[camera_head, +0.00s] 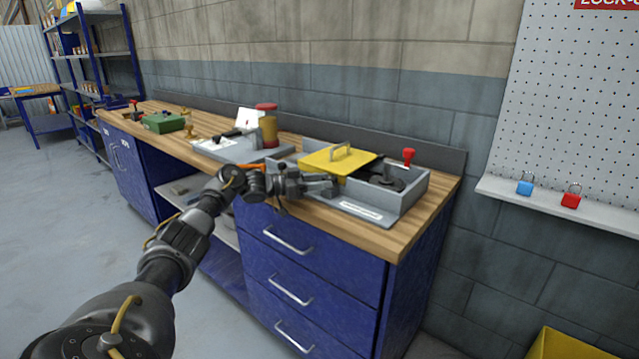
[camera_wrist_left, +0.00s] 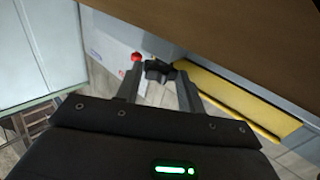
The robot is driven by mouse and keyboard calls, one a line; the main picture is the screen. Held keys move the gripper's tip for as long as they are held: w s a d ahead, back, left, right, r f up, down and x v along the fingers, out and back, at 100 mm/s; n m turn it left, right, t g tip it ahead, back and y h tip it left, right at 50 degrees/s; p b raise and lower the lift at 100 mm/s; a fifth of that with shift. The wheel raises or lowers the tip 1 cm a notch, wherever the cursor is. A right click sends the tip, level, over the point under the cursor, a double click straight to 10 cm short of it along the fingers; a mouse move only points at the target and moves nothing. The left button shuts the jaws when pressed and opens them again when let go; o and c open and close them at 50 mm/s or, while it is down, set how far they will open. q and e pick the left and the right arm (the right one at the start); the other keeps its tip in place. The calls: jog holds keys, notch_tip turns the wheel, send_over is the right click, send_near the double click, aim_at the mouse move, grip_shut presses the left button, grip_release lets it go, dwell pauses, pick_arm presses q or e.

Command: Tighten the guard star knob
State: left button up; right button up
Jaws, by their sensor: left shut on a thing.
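My left gripper (camera_head: 330,184) reaches over the front of the grey open-topped box (camera_head: 408,196) on the bench. In the left wrist view its two fingers (camera_wrist_left: 157,76) are closed on a black star knob (camera_wrist_left: 157,68), one on each side of it. In the head view the gripper hides the knob. My right gripper is not in view.
A red-topped lever (camera_head: 408,157) stands up at the box's right end. Left of the box are a grey unit (camera_head: 225,147), a red and amber cylinder (camera_head: 268,128) and a green box (camera_head: 163,122). The bench's front right corner (camera_head: 410,238) is bare.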

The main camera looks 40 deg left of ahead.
pick_arm(q)
jog(key=shift+r, duration=0.1)
jog(key=o, duration=1)
jog(key=shift+c, duration=0.2)
jog(key=shift+s+a, duration=0.4)
jog(key=b+v, duration=0.1)
jog(key=v, duration=0.8)
jog(key=shift+s+a, duration=0.15)
jog(key=shift+s, duration=0.2)
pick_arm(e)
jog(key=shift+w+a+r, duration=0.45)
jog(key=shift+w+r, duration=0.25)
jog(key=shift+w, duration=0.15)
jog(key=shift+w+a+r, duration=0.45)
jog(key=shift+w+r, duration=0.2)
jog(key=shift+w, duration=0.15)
